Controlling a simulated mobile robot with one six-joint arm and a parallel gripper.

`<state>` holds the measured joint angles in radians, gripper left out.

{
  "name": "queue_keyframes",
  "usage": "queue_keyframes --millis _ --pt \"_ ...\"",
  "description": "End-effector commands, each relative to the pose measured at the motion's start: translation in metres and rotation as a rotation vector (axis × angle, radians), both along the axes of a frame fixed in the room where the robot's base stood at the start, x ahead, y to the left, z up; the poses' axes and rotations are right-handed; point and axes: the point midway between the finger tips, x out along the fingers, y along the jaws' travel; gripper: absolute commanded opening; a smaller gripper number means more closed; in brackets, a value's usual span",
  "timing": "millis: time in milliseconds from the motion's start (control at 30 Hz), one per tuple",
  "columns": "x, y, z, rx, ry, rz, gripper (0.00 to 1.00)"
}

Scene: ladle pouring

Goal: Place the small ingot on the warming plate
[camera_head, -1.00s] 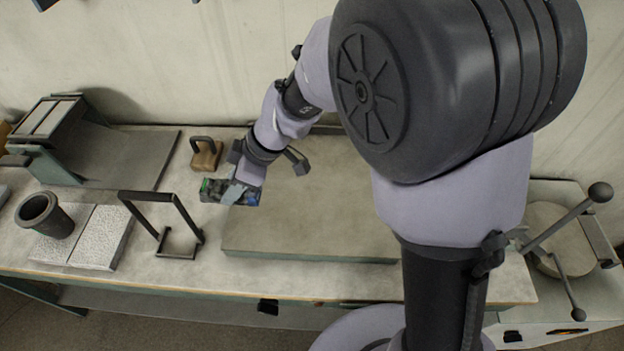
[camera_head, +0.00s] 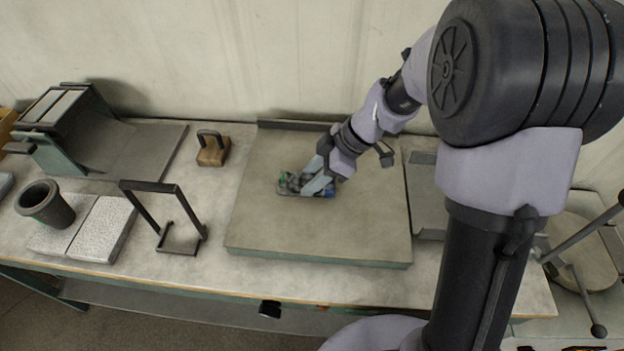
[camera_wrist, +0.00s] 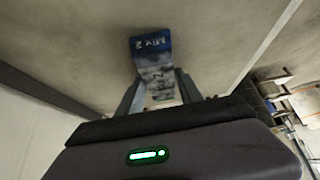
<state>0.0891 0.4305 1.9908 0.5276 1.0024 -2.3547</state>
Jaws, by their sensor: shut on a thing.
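The small ingot (camera_head: 291,183) is a short block with a mottled grey surface, a green patch at one end and blue at the other. My gripper (camera_head: 318,184) is shut on it and holds it across its middle. The ingot is over the upper middle of the warming plate (camera_head: 320,235), a wide flat grey slab on the bench. I cannot tell whether it touches the slab. In the wrist view the ingot (camera_wrist: 152,50) sits between my fingers, with a blue end and some lettering, above the plain grey plate (camera_wrist: 225,30).
A wooden block with a dark handle (camera_head: 212,150) stands left of the plate. A black frame stand (camera_head: 165,215), a dark cup (camera_head: 45,205) on pale slabs (camera_head: 100,230) and a green-sided machine (camera_head: 60,125) are further left. A grey tray (camera_head: 428,195) lies to the right.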

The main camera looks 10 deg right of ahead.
Motion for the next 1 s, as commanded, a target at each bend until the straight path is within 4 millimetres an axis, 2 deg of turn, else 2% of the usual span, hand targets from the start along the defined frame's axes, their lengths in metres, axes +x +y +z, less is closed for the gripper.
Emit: queue_keyframes --millis 300,333,400,433,767,867,1000 --pt "0.0 0.0 -0.002 0.0 -0.001 -0.001 0.0" --pt "0.0 0.0 -0.001 0.0 0.0 0.0 0.48" --pt "0.0 0.0 0.0 0.0 0.0 0.0 0.62" --pt "0.0 0.0 0.0 0.0 0.0 0.0 0.64" --pt "0.0 0.0 0.005 -0.001 0.0 0.0 0.64" --pt "-0.001 -0.011 0.023 -0.001 -0.002 -0.002 0.64" --pt "-0.004 -0.033 0.06 -0.001 -0.002 -0.004 0.64"
